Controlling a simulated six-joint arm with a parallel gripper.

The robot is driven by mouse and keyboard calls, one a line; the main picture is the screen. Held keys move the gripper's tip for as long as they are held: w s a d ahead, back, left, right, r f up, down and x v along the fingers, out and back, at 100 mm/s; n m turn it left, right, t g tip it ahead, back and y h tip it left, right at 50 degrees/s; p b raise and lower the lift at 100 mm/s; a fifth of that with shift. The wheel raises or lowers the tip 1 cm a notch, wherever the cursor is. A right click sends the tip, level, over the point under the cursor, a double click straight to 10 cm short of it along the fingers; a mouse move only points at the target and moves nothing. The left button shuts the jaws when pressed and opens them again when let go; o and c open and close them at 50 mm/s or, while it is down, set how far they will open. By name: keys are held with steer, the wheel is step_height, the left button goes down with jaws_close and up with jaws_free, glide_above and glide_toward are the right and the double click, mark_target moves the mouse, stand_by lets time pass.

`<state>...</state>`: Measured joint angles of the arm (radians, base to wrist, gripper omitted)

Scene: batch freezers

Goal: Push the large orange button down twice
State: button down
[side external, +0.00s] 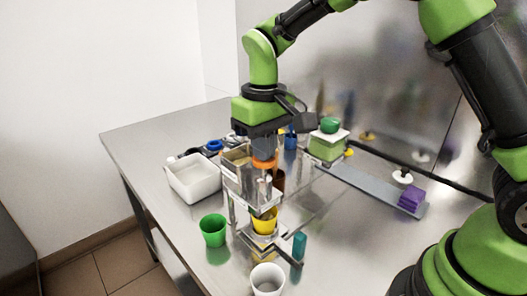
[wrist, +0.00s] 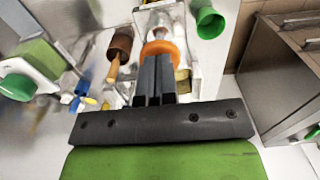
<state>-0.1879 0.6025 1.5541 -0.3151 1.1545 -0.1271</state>
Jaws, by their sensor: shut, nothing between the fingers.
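The large orange button (side external: 264,163) is a round disc on top of the small metal machine (side external: 246,185). My gripper (side external: 263,152) points down right over it, with its dark fingers closed together and empty. In the wrist view the fingers (wrist: 153,65) overlap the near part of the orange button (wrist: 163,47), and its far rim shows beyond them. The fingertips look touching or very close to it; I cannot tell which, nor whether the button is pressed. A yellow cup (side external: 264,221) stands low at the front of the machine.
A green cup (side external: 213,231), a white cup (side external: 267,280) and a teal block (side external: 299,246) stand in front. A white bin (side external: 193,180) is left of the machine. A green box with a green knob (side external: 327,143) and a purple block (side external: 411,198) are right. The table's left corner is clear.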

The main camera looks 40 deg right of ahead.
steer(key=shift+f, duration=0.7)
stand_by(0.3)
steer(key=shift+r, duration=2.3)
